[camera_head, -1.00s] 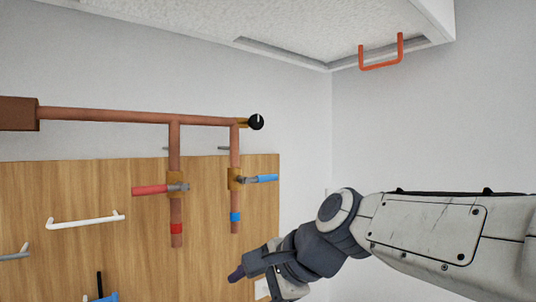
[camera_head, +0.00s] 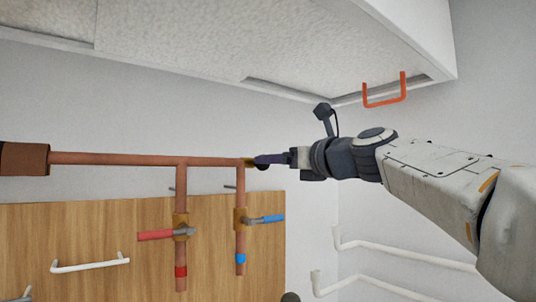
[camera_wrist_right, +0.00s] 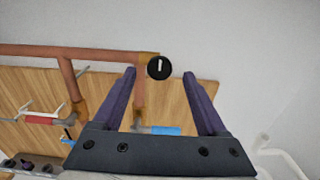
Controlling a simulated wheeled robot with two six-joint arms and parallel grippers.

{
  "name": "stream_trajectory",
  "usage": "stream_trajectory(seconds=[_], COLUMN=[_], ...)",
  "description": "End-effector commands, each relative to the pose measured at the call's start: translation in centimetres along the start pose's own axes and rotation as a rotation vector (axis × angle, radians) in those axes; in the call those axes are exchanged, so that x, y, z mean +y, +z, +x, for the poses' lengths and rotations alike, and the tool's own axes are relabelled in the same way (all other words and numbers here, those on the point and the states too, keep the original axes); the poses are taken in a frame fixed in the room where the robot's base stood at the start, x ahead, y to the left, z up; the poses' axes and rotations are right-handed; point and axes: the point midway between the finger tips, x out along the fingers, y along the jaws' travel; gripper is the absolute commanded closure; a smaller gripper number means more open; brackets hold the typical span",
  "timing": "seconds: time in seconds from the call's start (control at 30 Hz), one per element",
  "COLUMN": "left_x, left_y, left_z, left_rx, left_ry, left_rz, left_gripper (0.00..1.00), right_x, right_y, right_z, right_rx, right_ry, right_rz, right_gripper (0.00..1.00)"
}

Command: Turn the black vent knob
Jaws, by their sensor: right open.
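The black vent knob (camera_wrist_right: 159,68) with a white mark sits at the right end of the horizontal copper pipe, on a brass fitting. In the head view the knob (camera_head: 262,167) is mostly hidden behind the fingers of my right gripper (camera_head: 262,160). In the right wrist view my right gripper (camera_wrist_right: 163,78) is open, with its two purple fingers on either side of the line to the knob. The knob appears between and slightly beyond the fingertips. I cannot tell whether the fingers touch it. My left gripper is not in view.
Below the knob, a red-handled valve (camera_head: 157,235) and a blue-handled valve (camera_head: 268,218) sit on vertical copper pipes before a wooden panel (camera_head: 110,220). White rails (camera_head: 400,255) run along the right wall.

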Motion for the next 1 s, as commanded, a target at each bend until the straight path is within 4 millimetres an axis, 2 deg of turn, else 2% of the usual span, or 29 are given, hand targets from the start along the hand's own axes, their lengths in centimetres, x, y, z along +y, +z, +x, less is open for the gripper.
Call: stream_trajectory(seconds=[0.03, 0.2, 0.57, 0.7, 0.77, 1.0], left_x=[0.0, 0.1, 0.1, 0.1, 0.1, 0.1], left_y=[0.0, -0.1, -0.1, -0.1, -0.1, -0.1], left_z=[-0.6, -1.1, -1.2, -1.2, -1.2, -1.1], left_rx=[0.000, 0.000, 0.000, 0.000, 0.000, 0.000], left_ry=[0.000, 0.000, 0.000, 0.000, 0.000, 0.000], left_rz=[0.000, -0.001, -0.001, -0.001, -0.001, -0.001], left_gripper=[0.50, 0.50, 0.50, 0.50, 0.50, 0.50], right_x=[0.1, 0.1, 0.0, 0.1, 0.1, 0.1], right_y=[0.2, 0.1, -0.1, -0.1, -0.1, -0.1], right_z=[0.9, 2.6, 3.1, 3.1, 3.1, 3.1], right_rx=[0.002, 0.001, 0.000, 0.000, 0.000, 0.000], right_ry=[0.003, 0.002, 0.000, 0.000, 0.000, 0.001], right_rz=[0.001, 0.000, -0.001, -0.001, -0.001, -0.017], right_gripper=[0.25, 0.25, 0.25, 0.79, 1.00, 1.00])
